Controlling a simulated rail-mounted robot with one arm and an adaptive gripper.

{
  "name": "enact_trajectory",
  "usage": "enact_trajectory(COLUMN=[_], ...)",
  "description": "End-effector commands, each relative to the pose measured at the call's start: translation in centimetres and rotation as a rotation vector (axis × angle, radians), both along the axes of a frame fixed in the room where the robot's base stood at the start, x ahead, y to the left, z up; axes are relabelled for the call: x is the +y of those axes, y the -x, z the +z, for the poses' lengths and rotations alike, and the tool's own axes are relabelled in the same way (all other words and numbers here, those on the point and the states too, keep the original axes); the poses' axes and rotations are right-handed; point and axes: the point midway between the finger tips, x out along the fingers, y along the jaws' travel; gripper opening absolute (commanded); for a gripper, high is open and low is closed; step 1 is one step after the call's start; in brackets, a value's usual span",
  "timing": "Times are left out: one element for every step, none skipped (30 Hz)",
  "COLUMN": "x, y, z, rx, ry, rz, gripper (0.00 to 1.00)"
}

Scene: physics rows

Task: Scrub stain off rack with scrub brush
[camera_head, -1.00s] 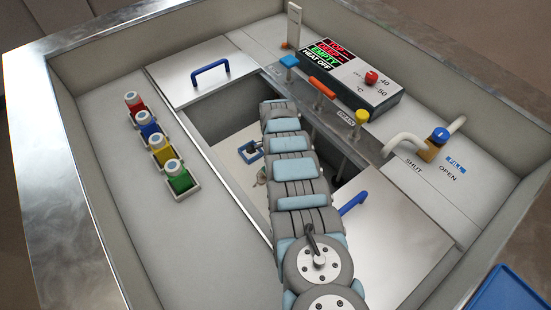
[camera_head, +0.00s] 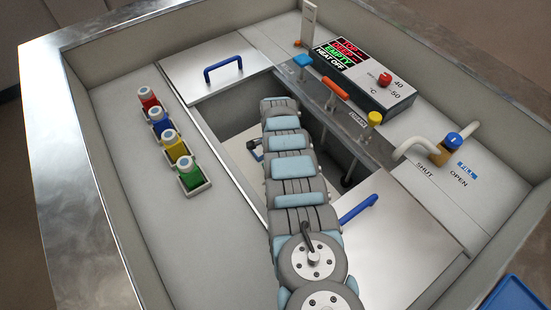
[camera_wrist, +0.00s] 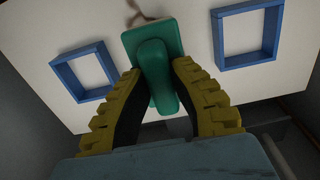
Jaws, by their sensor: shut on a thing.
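The green scrub brush (camera_wrist: 153,44) is in the wrist view, with its handle between the two yellow fingers of my gripper (camera_wrist: 157,72). My gripper is shut on it. The rack (camera_wrist: 192,36) is a pale board with blue square frames on it. A brown, branching stain (camera_wrist: 136,18) shows at the top of the wrist view, right by the brush's far end and partly covered by it. Whether the bristles touch the board cannot be told. In the head view my arm hides the gripper and brush; a bit of the pale board (camera_head: 239,150) shows inside the opening.
The left blue frame (camera_wrist: 84,71) and right blue frame (camera_wrist: 247,34) flank the brush. Dark well walls surround the board. Several coloured bottles (camera_head: 170,141) stand left of the opening. A control box (camera_head: 365,78) and coloured knobs stand along its right side.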

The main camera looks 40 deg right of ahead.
Motion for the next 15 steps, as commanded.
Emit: enact_trajectory(x=[0.0,0.0,0.0,0.0,0.0,0.0,0.0,0.0,0.0,0.0,0.0,0.0,0.0,0.0,0.0], y=[0.0,0.0,0.0,0.0,0.0,0.0,0.0,0.0,0.0,0.0,0.0,0.0,0.0,0.0,0.0], z=[0.0,0.0,0.0,0.0,-0.1,-0.2,-0.2,-0.3,-0.4,-0.6,-0.7,-0.8,-0.9,-1.0,-1.1], rx=[0.000,0.000,0.000,0.000,0.000,0.000,0.000,0.000,0.000,0.000,0.000,0.000,0.001,0.000,0.000], ry=[0.000,0.000,0.000,0.000,0.000,0.000,0.000,0.000,0.000,0.000,0.000,0.000,0.000,0.000,0.000], rz=[0.000,0.000,0.000,0.000,0.000,0.000,0.000,0.000,0.000,0.000,0.000,0.000,0.000,0.000,0.000], gripper=[0.00,0.00,0.00,0.00,0.00,0.00,0.00,0.00,0.00,0.00,0.00,0.00,0.00,0.00,0.00])
